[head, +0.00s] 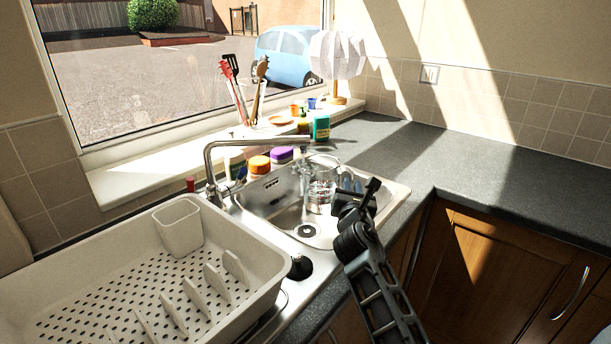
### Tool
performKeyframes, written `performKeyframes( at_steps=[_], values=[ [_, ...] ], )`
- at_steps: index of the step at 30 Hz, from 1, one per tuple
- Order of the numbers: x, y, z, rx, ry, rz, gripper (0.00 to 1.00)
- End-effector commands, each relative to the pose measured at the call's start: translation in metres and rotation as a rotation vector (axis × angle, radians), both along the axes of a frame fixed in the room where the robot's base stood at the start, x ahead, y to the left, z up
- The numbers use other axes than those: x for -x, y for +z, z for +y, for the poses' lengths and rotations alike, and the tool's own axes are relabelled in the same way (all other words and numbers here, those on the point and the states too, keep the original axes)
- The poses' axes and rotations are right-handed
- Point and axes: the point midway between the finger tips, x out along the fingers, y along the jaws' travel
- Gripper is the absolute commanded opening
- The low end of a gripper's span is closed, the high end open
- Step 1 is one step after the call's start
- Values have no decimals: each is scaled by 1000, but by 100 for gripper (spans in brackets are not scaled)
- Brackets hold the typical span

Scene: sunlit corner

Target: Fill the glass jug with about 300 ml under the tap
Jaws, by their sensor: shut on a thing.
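The clear glass jug (322,176) is upright over the steel sink basin (268,200), near the end of the tap spout. My gripper (347,194) reaches in from the lower right and is shut on the jug's near right side; the exact grip is partly hidden by the gripper itself. The chrome tap (209,170) rises behind the sink and its spout reaches right toward the jug. A pale, thin streak below the spout may be running water. The jug's lower part looks as if it holds some clear liquid, but the level is hard to read.
A white dish rack (120,290) with a cup-like holder fills the left. Sponges and bottles (320,127) stand behind the sink, close to the spout. The dark worktop (500,180) on the right is clear. A paper lamp (337,55) stands on the sill.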

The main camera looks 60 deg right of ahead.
Motion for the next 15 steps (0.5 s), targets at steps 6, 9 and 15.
performKeyframes(
  at_steps=[6,9,15],
  values=[
    [28,4,-2,1,1,-3,0],
    [31,2,-2,2,2,-4,0],
    [31,2,-3,2,1,-4,0]
  ],
)
